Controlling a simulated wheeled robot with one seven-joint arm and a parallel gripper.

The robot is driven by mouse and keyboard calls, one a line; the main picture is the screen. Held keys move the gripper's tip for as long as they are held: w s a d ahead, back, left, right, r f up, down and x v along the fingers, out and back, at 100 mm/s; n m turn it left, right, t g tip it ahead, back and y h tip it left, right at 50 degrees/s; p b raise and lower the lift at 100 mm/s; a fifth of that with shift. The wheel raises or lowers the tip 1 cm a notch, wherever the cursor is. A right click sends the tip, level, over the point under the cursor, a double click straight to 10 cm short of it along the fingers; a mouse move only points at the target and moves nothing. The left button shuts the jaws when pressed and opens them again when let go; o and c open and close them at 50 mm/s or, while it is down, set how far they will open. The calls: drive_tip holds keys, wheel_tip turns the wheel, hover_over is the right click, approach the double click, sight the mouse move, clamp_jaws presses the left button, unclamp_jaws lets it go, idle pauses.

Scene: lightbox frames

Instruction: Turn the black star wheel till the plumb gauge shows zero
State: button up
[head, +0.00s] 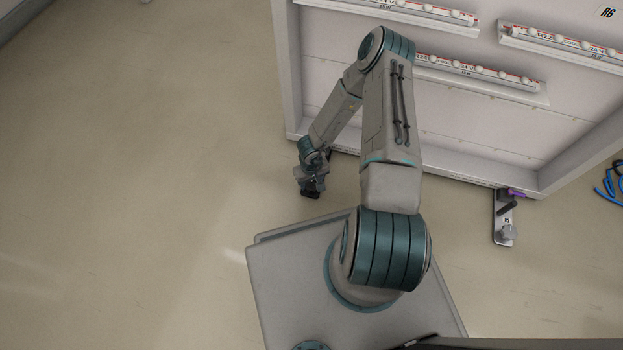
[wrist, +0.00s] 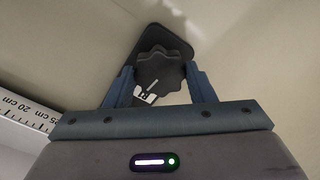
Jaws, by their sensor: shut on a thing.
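The black star wheel (wrist: 160,72) shows in the wrist view, between the two blue fingers of my gripper (wrist: 160,88). The fingers are shut on the wheel from both sides. A dark plate (wrist: 180,42) lies behind the wheel, and a small white marking shows just below the wheel. In the head view my gripper (head: 313,186) is low beside the lower left corner of the lightbox frame (head: 291,95), and the wheel is too small to tell apart there. I cannot make out the plumb gauge or its reading in either view.
A ruler strip in centimetres (wrist: 25,117) runs along the frame's edge at the left of the wrist view. A blue cable (head: 608,185) lies at far right. The floor at left is clear.

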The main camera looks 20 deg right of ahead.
drive_tip(key=shift+r+m+p, duration=0.1)
drive_tip(key=shift+m+p, duration=0.9)
drive_tip(key=shift+m, duration=0.2)
drive_tip(key=m+p, duration=0.1)
drive_tip(key=m, duration=0.3)
drive_tip(key=shift+s+m, duration=0.1)
drive_tip(key=shift+m, duration=0.3)
drive_tip(key=m, duration=0.4)
drive_tip(key=shift+m, duration=0.3)
drive_tip(key=m+p, duration=0.1)
drive_tip(key=m, duration=0.2)
drive_tip(key=shift+a+m, duration=0.1)
drive_tip(key=shift+m, duration=0.2)
drive_tip(key=m, duration=0.6)
drive_tip(key=shift+p, duration=0.4)
drive_tip(key=m+p, duration=0.1)
drive_tip(key=m, duration=0.6)
